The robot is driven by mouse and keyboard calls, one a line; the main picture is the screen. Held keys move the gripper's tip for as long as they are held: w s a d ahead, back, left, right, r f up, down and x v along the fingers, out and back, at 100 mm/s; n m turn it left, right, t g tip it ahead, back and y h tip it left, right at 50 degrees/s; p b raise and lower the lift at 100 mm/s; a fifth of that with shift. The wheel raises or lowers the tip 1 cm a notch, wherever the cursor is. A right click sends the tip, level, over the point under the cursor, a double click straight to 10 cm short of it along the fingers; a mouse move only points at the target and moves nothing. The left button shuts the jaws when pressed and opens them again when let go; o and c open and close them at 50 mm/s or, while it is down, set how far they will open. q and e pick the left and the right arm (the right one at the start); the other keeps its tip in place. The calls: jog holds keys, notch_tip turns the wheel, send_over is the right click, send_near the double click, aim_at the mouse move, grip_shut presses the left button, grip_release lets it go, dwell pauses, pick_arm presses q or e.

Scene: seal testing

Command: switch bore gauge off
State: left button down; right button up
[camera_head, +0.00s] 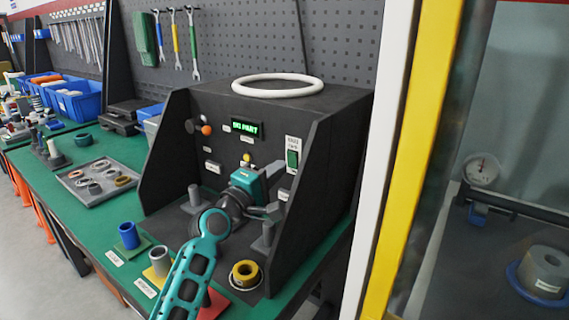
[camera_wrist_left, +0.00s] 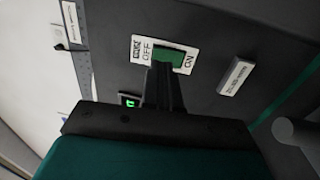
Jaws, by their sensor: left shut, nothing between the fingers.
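The bore gauge is a dark open-fronted housing (camera_head: 222,100) with a lit green display (camera_head: 246,128) reading something like "NO PART". In the left wrist view the switch (camera_wrist_left: 170,55) lies between the words OFF and ON. My left gripper (camera_head: 279,167) is inside the housing, shut and empty, its tips just beside the switch. In the wrist view the fingertips (camera_wrist_left: 161,68) overlap the switch's lower edge; I cannot tell whether they touch. My right gripper is not in view.
Posts stand inside the housing. A white ring (camera_head: 278,85) lies on top. A tray of rings (camera_head: 98,181) is at left. A white-yellow frame (camera_head: 398,160) rises at right.

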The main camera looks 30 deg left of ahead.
aim_at(292, 155)
pick_arm(q)
jog(key=w, duration=0.3)
jog(key=shift+d+r, duration=0.15)
jog(key=shift+d, duration=0.05)
jog(key=shift+w, duration=0.15)
jog(key=shift+r, duration=0.15)
jog(key=r+p, duration=0.1)
jog(key=p, duration=0.3)
jog(key=shift+w+g, duration=0.2)
jog(key=shift+g, duration=0.2)
jog(key=shift+f+b, duration=0.3)
jog(key=shift+b, duration=0.05)
jog(key=shift+r, duration=0.1)
